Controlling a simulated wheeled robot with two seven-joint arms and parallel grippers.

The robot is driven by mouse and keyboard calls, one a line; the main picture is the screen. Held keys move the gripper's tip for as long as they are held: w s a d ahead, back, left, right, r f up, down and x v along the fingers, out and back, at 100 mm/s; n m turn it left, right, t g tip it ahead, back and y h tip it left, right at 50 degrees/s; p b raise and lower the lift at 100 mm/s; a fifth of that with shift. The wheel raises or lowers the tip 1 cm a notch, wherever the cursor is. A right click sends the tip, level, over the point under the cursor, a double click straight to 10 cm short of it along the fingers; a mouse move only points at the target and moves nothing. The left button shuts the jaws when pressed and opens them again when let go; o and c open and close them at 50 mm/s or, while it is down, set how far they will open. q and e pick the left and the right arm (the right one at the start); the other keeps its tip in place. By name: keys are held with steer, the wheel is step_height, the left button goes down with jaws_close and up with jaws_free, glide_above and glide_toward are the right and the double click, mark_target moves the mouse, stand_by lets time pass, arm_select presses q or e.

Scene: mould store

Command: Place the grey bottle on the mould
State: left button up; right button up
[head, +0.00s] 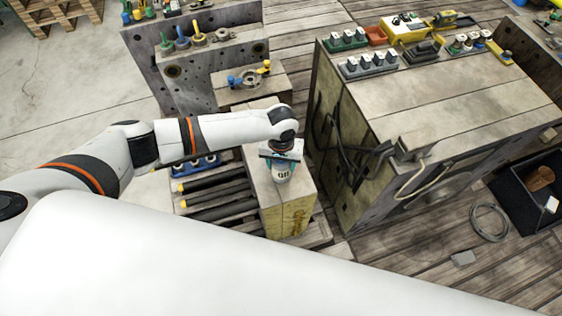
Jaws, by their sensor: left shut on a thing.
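A small grey bottle (282,174) with dark lettering shows below my left gripper (281,154) at the middle of the head view. My left gripper points down and is shut on the bottle's upper part, which the gripper partly hides. My right gripper is not in view.
A large mould block (450,110) with trays and tools on top stands to the right, with hoses on its side. Upright plates (200,75) stand behind. Dark rods (215,200) lie left of the mould.

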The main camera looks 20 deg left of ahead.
arm_select(q)
steer(key=shift+f, duration=0.15)
steer(key=o, duration=1)
step_height(320, 180, up, 12)
steer(key=shift+r+p, duration=0.15)
steer(key=shift+p, duration=0.25)
